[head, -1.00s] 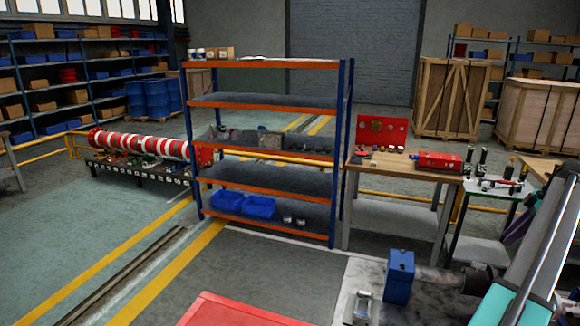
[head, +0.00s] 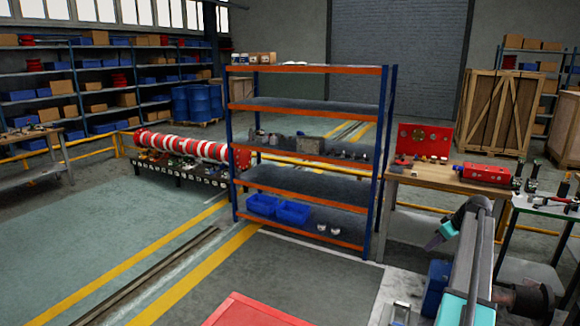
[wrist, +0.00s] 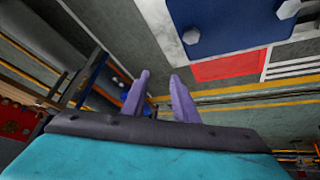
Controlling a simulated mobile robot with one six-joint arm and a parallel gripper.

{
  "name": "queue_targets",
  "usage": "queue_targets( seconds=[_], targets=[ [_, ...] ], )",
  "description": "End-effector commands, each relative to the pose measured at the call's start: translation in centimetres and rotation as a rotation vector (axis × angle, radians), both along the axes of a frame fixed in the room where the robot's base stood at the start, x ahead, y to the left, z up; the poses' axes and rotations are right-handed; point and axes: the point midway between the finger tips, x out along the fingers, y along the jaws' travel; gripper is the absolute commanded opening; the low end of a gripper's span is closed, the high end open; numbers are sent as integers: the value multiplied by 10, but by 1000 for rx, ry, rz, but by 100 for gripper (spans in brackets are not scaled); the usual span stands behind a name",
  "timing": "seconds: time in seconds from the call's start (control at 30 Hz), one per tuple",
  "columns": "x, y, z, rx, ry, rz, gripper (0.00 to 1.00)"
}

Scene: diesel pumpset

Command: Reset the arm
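My arm (head: 472,262) rises at the lower right of the head view, in front of the workbench and the small side table. The arm's lower part is partly cut off by the picture edge.
A blue block (head: 436,284) stands close to my arm. The floor at left is open.

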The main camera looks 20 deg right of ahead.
Motion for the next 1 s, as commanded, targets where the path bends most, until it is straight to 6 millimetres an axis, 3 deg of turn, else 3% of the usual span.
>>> queue_targets(
  seconds=[0.03, 0.2, 0.43, 0.67, 1.0],
  targets=[
    [9, 22, -17, 11, 24, 17, 27],
    [36, 82, -69, 34, 100, 66, 27],
    [58, 161, -131, 51, 200, 130, 27],
    [57, 235, -202, 110, 280, 114, 27],
    [32, 352, -299, 178, 420, 76, 27]
  ],
)
